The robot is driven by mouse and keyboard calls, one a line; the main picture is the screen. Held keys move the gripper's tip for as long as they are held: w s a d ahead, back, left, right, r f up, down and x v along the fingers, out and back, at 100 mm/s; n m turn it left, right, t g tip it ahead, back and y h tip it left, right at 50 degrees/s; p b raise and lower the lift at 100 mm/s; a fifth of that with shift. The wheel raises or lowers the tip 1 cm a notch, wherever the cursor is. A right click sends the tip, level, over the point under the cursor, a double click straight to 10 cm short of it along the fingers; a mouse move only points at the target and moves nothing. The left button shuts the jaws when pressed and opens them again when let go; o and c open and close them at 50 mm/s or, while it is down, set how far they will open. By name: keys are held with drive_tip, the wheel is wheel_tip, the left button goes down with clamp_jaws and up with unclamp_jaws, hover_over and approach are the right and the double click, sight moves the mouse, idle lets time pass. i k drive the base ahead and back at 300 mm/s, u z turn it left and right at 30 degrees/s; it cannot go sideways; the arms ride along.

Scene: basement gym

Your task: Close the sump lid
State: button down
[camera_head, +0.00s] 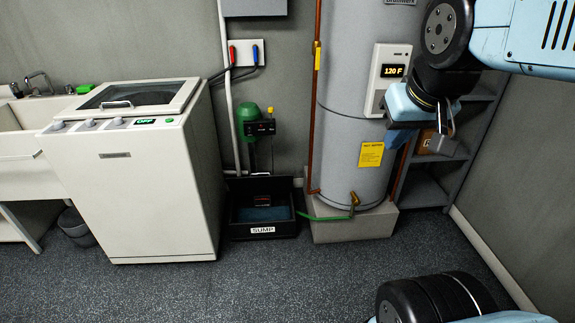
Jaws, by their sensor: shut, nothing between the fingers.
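The sump (262,230) is a low black box on the floor, labelled SUMP on its front, between the washer and the water heater. Its top is open, and bluish water shows inside. A dark panel that looks like the sump lid (237,186) stands raised along the back edge of the box, near the wall. My gripper (442,146) is at the upper right, in front of the heater's right side and the shelf. It is shut and empty, well above and to the right of the sump, and not touching it.
The white washer (160,190) stands close left of the sump. The grey water heater (340,110) on its plinth (355,229) stands close right. A green hose (325,217) runs from the heater's tap to the sump. A green pump (248,115) rises behind.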

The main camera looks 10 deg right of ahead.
sight(247, 186)
drive_tip(key=z, duration=0.05)
drive_tip(key=i, duration=1)
drive_tip(key=u, duration=0.1)
